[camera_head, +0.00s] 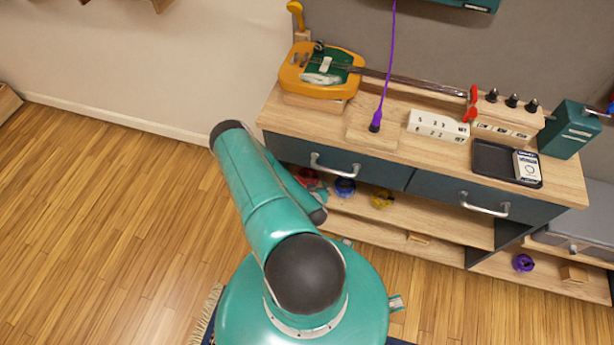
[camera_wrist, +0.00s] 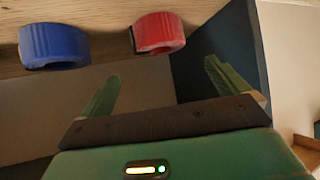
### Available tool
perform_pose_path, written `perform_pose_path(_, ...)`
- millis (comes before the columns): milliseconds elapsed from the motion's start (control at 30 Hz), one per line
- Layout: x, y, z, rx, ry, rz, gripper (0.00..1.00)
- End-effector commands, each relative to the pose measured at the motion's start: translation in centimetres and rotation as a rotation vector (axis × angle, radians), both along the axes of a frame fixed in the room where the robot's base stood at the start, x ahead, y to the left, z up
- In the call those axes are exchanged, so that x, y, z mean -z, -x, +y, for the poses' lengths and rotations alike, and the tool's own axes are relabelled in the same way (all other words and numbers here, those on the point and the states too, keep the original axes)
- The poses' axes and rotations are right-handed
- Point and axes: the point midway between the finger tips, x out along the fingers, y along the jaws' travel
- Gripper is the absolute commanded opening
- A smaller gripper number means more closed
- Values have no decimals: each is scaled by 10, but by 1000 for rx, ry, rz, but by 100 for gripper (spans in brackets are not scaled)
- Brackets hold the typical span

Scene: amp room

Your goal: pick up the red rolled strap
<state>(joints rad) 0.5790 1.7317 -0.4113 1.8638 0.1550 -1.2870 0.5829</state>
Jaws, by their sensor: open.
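The red rolled strap (camera_head: 308,176) sits on the shelf under the drawers, at the left end of a row, partly covered by my arm in the head view. In the wrist view the red strap (camera_wrist: 159,32) is at the top middle, beyond the fingertips and roughly between them. My gripper (camera_wrist: 162,72) is open and empty, with its two green fingers spread apart and not touching the strap. In the head view my gripper is mostly hidden by my arm.
A blue rolled strap (camera_wrist: 53,45) lies beside the red one; it also shows in the head view (camera_head: 344,187). A yellow strap (camera_head: 381,199) is farther right. The drawer fronts (camera_head: 337,164) overhang the shelf (camera_head: 440,228). A purple strap (camera_head: 523,262) lies lower right.

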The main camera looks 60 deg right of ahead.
Motion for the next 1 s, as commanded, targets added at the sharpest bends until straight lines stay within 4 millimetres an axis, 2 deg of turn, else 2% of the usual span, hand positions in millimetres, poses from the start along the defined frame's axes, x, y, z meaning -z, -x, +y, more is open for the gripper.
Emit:
perform_pose_path(200,23,-17,-28,-1,2,0,99)
perform_pose_path(467,36,-28,-43,0,0,0,99)
perform_pose_path(700,56,-43,-68,1,1,0,99)
perform_pose_path(1000,61,-49,-76,1,0,0,99)
